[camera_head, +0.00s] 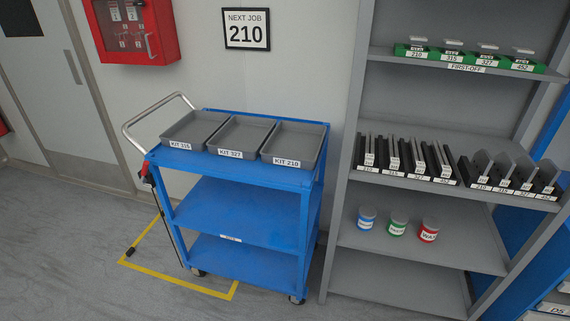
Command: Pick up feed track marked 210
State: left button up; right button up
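Neither of my grippers is in view. On the shelf unit's middle shelf, a black rack (410,176) holds several upright slim pieces with white tags. Its leftmost slot label reads 210, and the tagged piece (369,153) there stands upright. To its right, a second black rack (510,192) holds several grey plate-like pieces leaning in slots. Its leftmost label also reads 210, with a grey piece (482,162) above it. I cannot tell for certain from shape which of these is the feed track.
A blue cart (235,213) carries three grey trays, the right one (295,144) labelled KIT 210. A green FIRST-OFF holder (468,61) is on the upper shelf. Three small cans, including a red one (429,230), stand below. A wall sign (246,29) reads NEXT JOB 210.

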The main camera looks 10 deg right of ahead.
aim_at(369, 148)
jog(key=u, duration=0.1)
jog(key=k, duration=0.4)
jog(key=z, duration=2.5)
jog(key=i, duration=1.8)
jog(key=u, duration=0.8)
